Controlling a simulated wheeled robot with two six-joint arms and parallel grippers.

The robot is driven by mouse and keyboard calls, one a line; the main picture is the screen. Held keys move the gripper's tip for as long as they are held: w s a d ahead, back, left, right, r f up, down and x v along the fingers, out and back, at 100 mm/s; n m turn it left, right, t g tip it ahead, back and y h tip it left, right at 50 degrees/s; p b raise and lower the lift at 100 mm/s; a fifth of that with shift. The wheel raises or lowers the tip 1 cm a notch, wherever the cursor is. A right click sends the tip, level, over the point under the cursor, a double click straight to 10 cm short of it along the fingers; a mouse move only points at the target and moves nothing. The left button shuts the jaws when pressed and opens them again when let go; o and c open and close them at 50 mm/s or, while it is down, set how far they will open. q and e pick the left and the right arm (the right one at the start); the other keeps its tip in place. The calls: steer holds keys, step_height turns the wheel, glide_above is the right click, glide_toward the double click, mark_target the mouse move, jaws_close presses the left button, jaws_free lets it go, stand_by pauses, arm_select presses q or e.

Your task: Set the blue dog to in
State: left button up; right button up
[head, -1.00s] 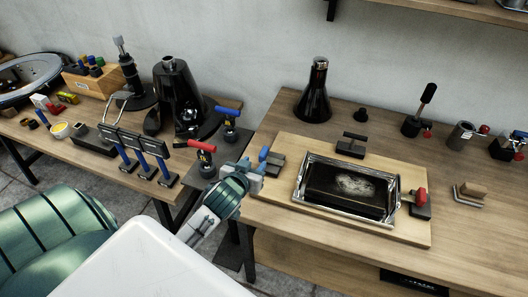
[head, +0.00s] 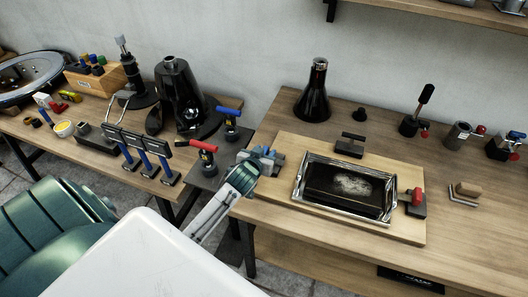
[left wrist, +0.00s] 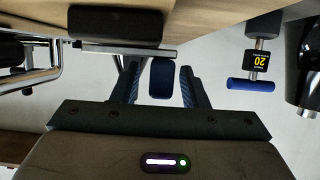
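The blue dog shows in the left wrist view as a blue handle (left wrist: 162,78), beside a dark block (left wrist: 115,24). My left gripper (left wrist: 161,84) has its two fingers spread on either side of the handle, with narrow gaps showing. In the head view my left gripper (head: 262,161) is at the left edge of the wooden board (head: 290,147), over the dog, and largely hides it. A shiny metal tray (head: 299,187) with a dark plate (head: 345,190) lies on the board, right of the gripper. My right gripper is not in view.
A red-handled dog (head: 416,198) is right of the tray and a black-handled one (head: 350,144) behind it. Blue-handled (head: 229,120) and red-handled (head: 204,155) clamps stand on the left table. A black flask (head: 314,95) stands behind the board. The bench front right is clear.

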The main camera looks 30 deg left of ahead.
mark_target(278, 161)
arm_select(q)
jaws_close()
steer(key=shift+w+d, duration=0.2)
steer(key=shift+d, duration=0.55)
steer(key=shift+w+d, duration=0.15)
steer(key=shift+d, duration=0.65)
steer(key=shift+w+d, duration=0.2)
steer(key=shift+d, duration=0.55)
steer(key=shift+a, duration=0.1)
steer(key=shift+c, duration=1.8)
jaws_free()
steer(key=o, duration=0.4)
steer(key=shift+d, duration=0.3)
steer(key=shift+a, duration=0.1)
